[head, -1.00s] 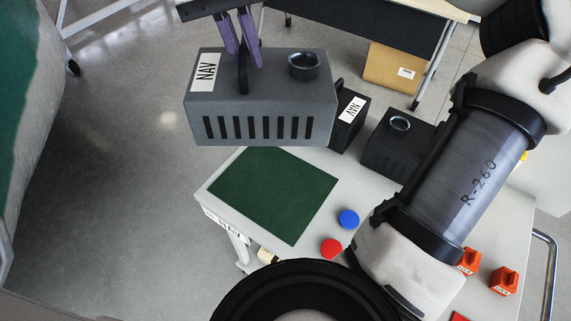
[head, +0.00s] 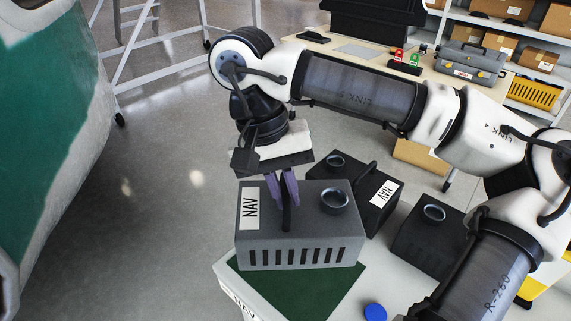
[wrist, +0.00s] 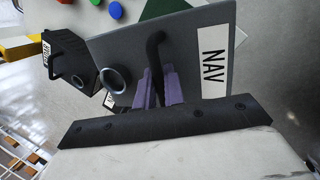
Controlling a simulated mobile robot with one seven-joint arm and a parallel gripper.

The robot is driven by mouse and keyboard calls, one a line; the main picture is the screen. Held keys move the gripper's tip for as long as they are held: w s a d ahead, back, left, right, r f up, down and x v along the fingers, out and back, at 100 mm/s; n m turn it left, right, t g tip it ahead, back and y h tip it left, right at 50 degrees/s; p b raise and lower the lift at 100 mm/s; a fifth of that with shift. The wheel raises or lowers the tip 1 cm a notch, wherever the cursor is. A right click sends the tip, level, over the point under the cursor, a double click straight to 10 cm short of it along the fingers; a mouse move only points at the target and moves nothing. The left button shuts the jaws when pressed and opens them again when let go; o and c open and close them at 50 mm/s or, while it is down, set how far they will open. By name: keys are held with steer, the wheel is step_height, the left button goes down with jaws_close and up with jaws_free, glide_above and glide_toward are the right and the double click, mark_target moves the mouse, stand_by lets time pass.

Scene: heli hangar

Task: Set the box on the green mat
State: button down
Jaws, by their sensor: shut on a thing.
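My gripper (head: 284,190) has purple fingers and is shut on the handle of a grey box with a NAV label and a row of vent slots. The box (head: 305,222) hangs upright over the back part of the green mat (head: 310,292) in the head view and hides much of it. I cannot tell for sure whether the box's underside touches the mat. In the wrist view the box (wrist: 190,50) fills the middle, with the fingers (wrist: 160,88) on its handle. A corner of the green mat (wrist: 165,8) shows beyond it.
Two dark boxes stand behind and right of the held box: one NAV-labelled (head: 362,190), one with a round port (head: 425,235). A blue disc (head: 375,312) lies right of the mat. A workbench (head: 470,78) and shelves stand at the back. Open floor is on the left.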

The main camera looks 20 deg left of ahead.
step_height(320, 180, down, 10)
steer(key=shift+r+p, duration=0.15)
steer(key=shift+p, duration=0.15)
steer(key=c, duration=1.5)
jaws_free()
steer(key=v, duration=1.2)
steer(key=shift+b, duration=0.3)
